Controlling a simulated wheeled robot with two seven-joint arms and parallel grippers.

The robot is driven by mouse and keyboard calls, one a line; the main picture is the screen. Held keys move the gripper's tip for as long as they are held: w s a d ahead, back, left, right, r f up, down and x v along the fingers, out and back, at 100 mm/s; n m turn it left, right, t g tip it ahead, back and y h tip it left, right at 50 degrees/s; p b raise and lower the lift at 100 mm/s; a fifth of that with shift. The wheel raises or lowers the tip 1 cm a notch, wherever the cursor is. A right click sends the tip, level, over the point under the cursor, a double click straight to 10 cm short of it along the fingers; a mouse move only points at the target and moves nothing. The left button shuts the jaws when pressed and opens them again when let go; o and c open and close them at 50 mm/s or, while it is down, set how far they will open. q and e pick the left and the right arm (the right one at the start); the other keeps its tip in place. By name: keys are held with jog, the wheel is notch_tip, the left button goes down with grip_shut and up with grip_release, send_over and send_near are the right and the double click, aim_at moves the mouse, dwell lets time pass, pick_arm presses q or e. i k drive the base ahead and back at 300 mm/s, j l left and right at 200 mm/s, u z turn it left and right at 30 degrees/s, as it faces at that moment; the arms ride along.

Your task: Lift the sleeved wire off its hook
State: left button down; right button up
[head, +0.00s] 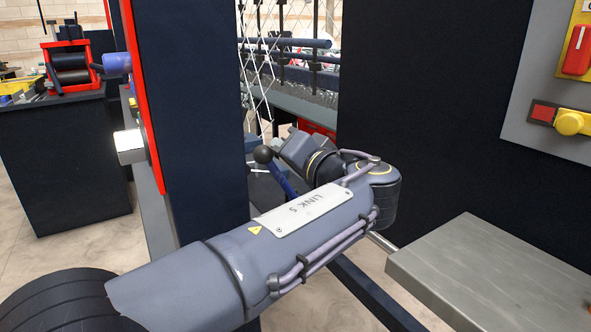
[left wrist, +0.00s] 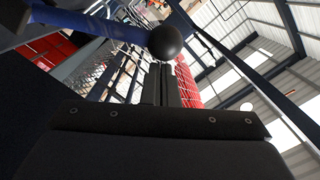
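My left gripper (head: 294,150) is beyond my forearm in the head view, pointing away toward the mesh machine; its fingertips are largely hidden there. In the left wrist view its two dark fingers (left wrist: 167,72) lie side by side with almost no gap, and I see nothing clearly held between them. A blue lever with a black ball knob (head: 263,154) is just left of the gripper. The knob also shows close to the fingers in the left wrist view (left wrist: 165,42). I cannot make out the sleeved wire or its hook in either view. My right gripper is not in view.
A dark blue post (head: 190,100) stands left of the gripper, a dark panel (head: 420,110) to its right. Chain-link mesh (head: 262,70) hangs between them. A grey metal ledge (head: 490,270) is at lower right, below a control box (head: 540,110). A workbench (head: 65,150) stands far left.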

aim_at(249, 169)
jog(key=k, duration=1)
